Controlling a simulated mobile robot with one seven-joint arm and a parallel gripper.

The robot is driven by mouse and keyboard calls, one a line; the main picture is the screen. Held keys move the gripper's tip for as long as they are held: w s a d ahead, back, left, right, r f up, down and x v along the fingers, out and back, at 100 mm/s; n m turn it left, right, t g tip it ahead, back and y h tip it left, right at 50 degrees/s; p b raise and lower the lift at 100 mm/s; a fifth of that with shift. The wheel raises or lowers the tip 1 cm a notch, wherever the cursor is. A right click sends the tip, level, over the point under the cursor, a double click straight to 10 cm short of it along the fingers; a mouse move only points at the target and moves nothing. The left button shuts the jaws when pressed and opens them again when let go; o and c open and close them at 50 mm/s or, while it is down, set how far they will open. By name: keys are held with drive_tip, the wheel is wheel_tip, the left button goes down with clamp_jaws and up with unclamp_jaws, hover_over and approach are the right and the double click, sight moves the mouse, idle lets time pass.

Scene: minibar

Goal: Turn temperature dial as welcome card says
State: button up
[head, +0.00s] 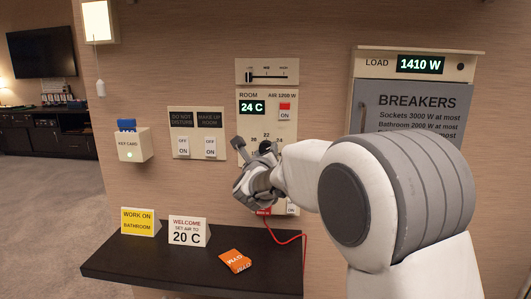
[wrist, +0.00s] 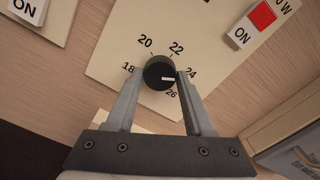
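The welcome card (head: 188,231) on the shelf reads "WELCOME SET AIR TO 20 C". The room display (head: 260,107) reads 24 C. The temperature dial (wrist: 158,72) is a round black knob with a white mark, ringed by numbers 18 to 26. Its mark points right, near the 24 side. My gripper (wrist: 160,71) is open, with its fingertips on either side of the dial; whether they touch it I cannot tell. In the head view my gripper (head: 253,147) is at the wall panel (head: 247,123) and hides most of the dial.
A red-and-white ON switch (head: 285,111) sits right of the display. The breaker box (head: 364,82) is to the right, its load screen (head: 420,64) showing 1410 W. Below, the dark shelf (head: 150,268) holds a yellow card (head: 140,222) and an orange packet (head: 235,261).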

clamp_jaws()
